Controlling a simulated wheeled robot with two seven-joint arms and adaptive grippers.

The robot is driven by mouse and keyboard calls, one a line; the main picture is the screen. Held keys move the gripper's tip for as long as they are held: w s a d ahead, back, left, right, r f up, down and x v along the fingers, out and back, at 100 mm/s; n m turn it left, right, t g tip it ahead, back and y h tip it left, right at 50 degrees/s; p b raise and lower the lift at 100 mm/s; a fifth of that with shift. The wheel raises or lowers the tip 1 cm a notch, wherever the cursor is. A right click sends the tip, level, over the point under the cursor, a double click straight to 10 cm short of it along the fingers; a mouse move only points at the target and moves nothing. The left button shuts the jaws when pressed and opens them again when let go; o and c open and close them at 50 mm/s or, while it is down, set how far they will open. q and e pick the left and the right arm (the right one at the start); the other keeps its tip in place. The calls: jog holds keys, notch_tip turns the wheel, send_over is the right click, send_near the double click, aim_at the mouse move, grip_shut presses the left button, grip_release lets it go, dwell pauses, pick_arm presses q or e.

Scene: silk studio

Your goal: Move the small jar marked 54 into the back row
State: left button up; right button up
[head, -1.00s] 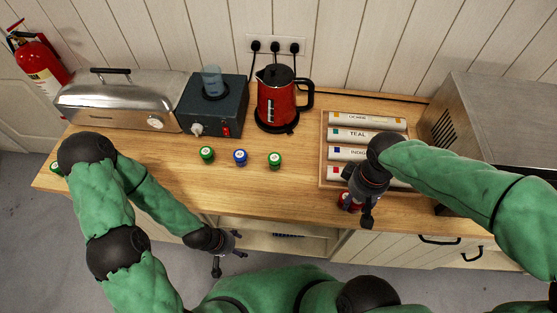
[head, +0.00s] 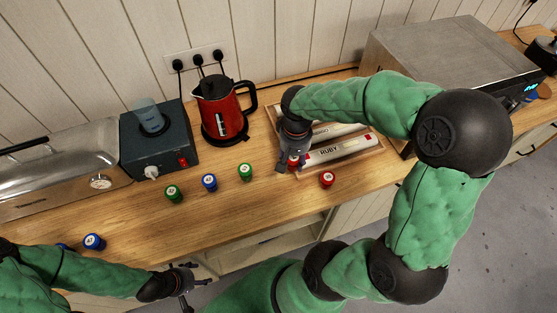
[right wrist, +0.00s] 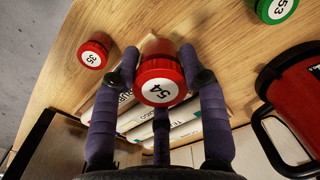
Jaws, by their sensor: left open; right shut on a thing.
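The small red jar marked 54 (right wrist: 162,84) is between the fingers of my right gripper (right wrist: 160,62), its numbered lid facing the wrist camera. In the head view my right gripper (head: 291,160) is at the front left of the tray of labelled rolls, with red of the jar (head: 293,163) showing at its fingers. On the counter, a green jar (head: 174,193), a blue jar (head: 209,182) and another green jar (head: 246,172) stand in a line to its left. My left gripper (head: 187,281) is open and empty near the counter's front edge.
A red jar marked 35 (right wrist: 93,54) stands in front of the tray (head: 361,154). A green jar marked 53 (right wrist: 279,8) shows in the wrist view. The red kettle (head: 221,107) and dark heater (head: 160,140) stand behind the line. A blue jar (head: 94,241) is at front left.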

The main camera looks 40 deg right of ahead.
jog(key=w+f, duration=0.2)
jog(key=w+f+b, duration=0.1)
jog(key=w+f, duration=0.3)
jog(key=w, duration=0.1)
jog(key=shift+d+f, duration=0.25)
jog(key=shift+d, duration=0.1)
jog(key=shift+w+f+b, duration=0.2)
jog(key=shift+f+b, duration=0.35)
jog(key=shift+f, duration=1.25)
jog(key=shift+f, duration=0.2)
jog(key=o, duration=1.2)
jog(key=shift+r, duration=0.2)
